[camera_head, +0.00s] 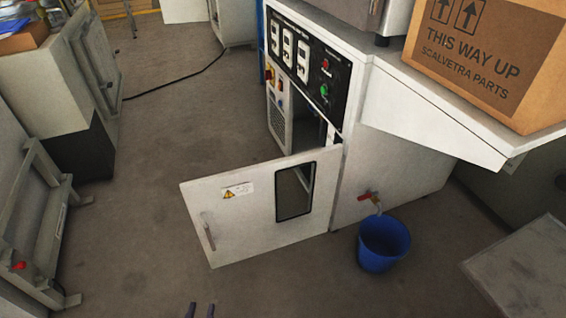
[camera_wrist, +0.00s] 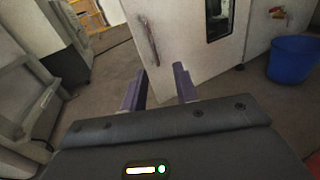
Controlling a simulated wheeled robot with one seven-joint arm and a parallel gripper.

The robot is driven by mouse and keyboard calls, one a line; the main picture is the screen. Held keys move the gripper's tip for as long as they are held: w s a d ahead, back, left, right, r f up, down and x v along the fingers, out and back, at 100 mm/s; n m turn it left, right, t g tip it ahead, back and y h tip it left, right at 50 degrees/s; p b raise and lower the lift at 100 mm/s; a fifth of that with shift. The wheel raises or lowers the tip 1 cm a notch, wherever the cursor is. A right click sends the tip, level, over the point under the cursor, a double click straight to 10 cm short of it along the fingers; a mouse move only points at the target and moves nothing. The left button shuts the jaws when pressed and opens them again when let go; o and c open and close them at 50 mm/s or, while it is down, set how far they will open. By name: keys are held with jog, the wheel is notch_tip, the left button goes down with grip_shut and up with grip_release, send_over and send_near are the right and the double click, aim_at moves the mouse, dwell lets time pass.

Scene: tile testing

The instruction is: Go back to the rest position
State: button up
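My gripper (camera_head: 201,311) shows only as two dark fingertips at the bottom edge of the head view. In the wrist view my gripper (camera_wrist: 160,86) has its two purple-grey fingers apart, with nothing between them but floor and part of the door behind. The white cabinet door (camera_head: 250,236) stands swung open, with a dark window and a warning label. Its handle (camera_head: 208,231) is on the left side of the door. The handle also shows in the wrist view (camera_wrist: 149,38), ahead of the fingers and apart from them.
A blue bucket (camera_head: 383,244) stands on the floor under a red-handled tap (camera_head: 369,197). A cardboard box (camera_head: 485,62) sits on the white bench at right. Grey machines line the left side, with a red knob (camera_head: 18,266) on one. A black cable (camera_head: 178,82) crosses the floor. The floor at centre left is clear.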

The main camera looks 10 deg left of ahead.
jog(key=w+d+r+m+g+h+p, duration=0.1)
jog(key=w+d+r+m+g+h, duration=0.45)
jog(key=w+d+r+m, duration=0.45)
jog(key=w+d+r+m+g+h+p, duration=0.1)
jog(key=w+d+r+m+g+h, duration=0.55)
jog(key=d, duration=0.45)
jog(key=s+d+r+m+y+p, duration=0.1)
jog(key=s+d+r+m+y, duration=0.2)
jog(key=d+r+m, duration=0.4)
jog(key=s+d+r+m+y, duration=0.4)
jog(key=d+r+m+y, duration=0.2)
jog(key=m, duration=0.8)
jog(key=d+r, duration=0.2)
jog(key=d, duration=0.2)
jog(key=shift+s+d+y+p, duration=0.25)
jog(key=shift+d+y+p, duration=0.05)
jog(key=shift+d+p, duration=0.1)
jog(key=shift+a+r, duration=0.1)
